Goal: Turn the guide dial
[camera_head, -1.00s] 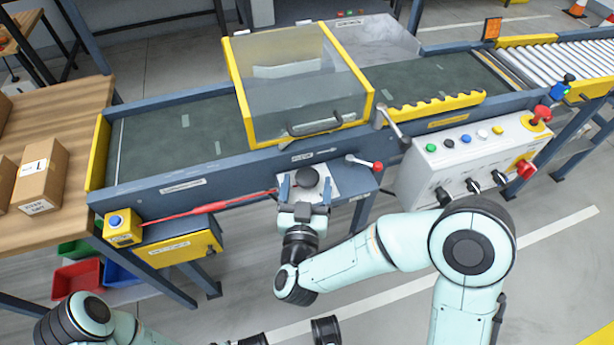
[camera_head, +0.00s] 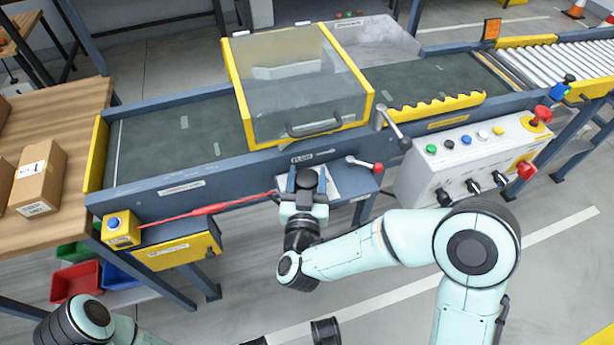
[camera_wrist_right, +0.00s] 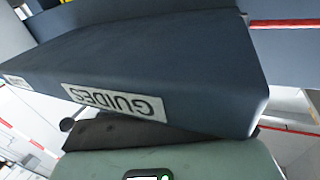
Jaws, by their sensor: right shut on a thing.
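The dark guide dial (camera_head: 306,180) stands on a small pale plate (camera_head: 333,181) on the bracket at the conveyor's front, below the clear-topped cover. My right gripper (camera_head: 306,184) reaches it from the near side and is shut on it, one finger on each side. The fingers hide most of the dial. In the right wrist view a blue-grey panel with a GUIDES label (camera_wrist_right: 113,102), seen upside down, fills the upper part, and the dial cannot be made out.
A red-knobbed lever (camera_head: 365,163) is close to the right of the dial. The cover with its handle (camera_head: 314,125) is just behind. The control box (camera_head: 480,155) with buttons stands to the right.

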